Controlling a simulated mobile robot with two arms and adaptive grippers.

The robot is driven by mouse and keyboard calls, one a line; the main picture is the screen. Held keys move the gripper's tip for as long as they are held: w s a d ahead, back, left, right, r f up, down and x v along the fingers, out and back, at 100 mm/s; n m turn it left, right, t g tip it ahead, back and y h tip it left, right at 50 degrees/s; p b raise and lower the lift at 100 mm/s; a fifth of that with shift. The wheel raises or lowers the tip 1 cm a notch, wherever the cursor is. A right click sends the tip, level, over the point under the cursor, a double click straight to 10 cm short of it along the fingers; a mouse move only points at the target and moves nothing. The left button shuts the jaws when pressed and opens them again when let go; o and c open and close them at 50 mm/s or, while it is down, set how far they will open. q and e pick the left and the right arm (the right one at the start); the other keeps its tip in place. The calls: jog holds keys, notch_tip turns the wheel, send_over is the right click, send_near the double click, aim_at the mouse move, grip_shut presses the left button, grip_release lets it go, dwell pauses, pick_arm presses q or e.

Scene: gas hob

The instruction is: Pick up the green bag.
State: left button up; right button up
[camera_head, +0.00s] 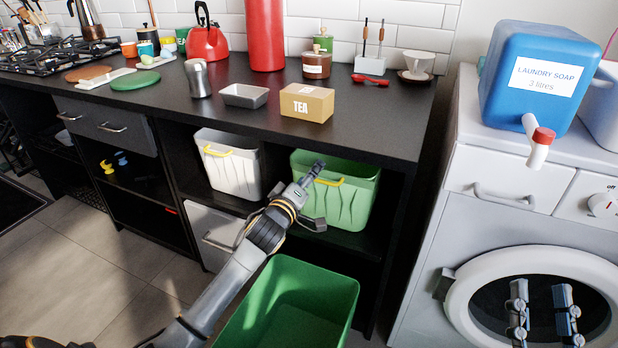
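The green bag (362,200) is a light green pleated bag with a yellow handle (330,181) on its front rim. It stands upright on the shelf under the dark counter. My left gripper (316,197) is at the bag's front left side, its two fingers spread apart, one up near the rim and one lower. The handle's left end is close to the upper finger; I cannot tell whether they touch. My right gripper (543,311) is at the bottom right in front of the washing machine door, fingers apart and empty.
A white bag (232,170) stands left of the green bag. A green bin (290,320) is on the floor below, partly behind my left arm. The countertop (365,125) overhangs the shelf and holds a tea box (307,103). The washing machine (430,230) stands at right.

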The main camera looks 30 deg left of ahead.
pick_arm(q)
jog(key=shift+c, duration=0.2)
grip_shut()
jog(key=shift+s+f, duration=0.15)
